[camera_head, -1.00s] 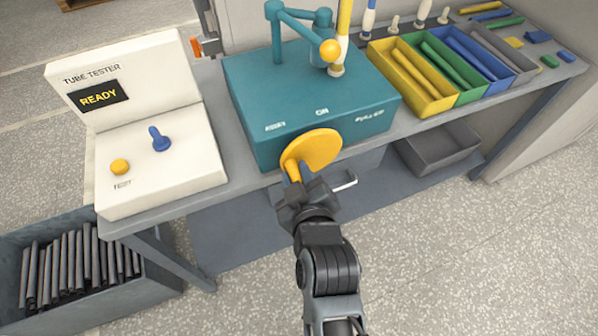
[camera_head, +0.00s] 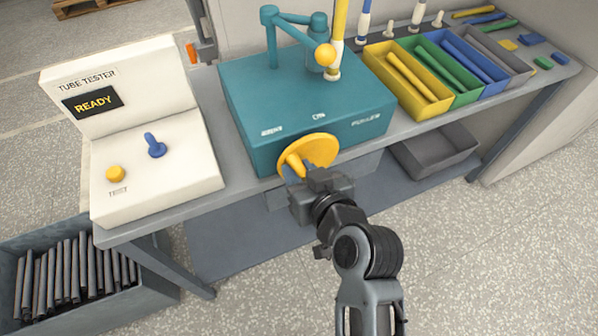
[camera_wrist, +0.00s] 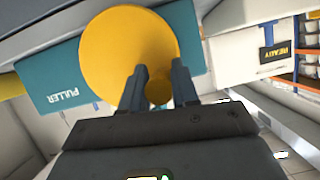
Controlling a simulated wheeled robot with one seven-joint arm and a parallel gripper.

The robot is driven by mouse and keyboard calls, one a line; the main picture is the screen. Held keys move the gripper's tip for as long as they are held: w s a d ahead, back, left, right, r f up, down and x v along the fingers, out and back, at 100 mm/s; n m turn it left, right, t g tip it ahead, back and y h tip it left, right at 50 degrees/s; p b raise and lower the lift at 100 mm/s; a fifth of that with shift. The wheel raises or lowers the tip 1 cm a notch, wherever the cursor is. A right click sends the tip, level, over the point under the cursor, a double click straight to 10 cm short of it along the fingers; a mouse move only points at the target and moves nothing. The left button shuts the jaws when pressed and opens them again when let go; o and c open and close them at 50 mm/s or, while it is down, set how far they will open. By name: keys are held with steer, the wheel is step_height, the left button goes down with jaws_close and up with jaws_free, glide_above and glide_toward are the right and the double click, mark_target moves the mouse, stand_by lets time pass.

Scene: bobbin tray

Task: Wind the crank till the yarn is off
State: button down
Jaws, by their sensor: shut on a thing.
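The crank is a yellow disc (camera_head: 318,149) with a yellow handle (camera_head: 293,163) on the front of a teal machine box (camera_head: 250,105). My gripper (camera_head: 298,178) is closed around the handle at the disc's lower left. In the wrist view the handle's round end (camera_wrist: 158,90) sits between my two fingers (camera_wrist: 160,92), and the disc (camera_wrist: 115,45) fills the space behind.
A teal arm with a yellow knob (camera_head: 325,55) tops the box. A white tube tester (camera_head: 150,165) reading READY stands left. Coloured bins of tubes (camera_head: 405,80) line the bench right. A grey bin of dark tubes (camera_head: 150,290) is on the floor.

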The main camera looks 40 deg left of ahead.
steer(key=shift+a+r, duration=0.1)
steer(key=shift+r, duration=0.05)
steer(key=c, duration=0.9)
jaws_free()
steer(key=b+v, duration=0.1)
steer(key=v, duration=0.6)
steer(key=shift+s+d+r, duration=0.1)
steer(key=shift+d, duration=0.3)
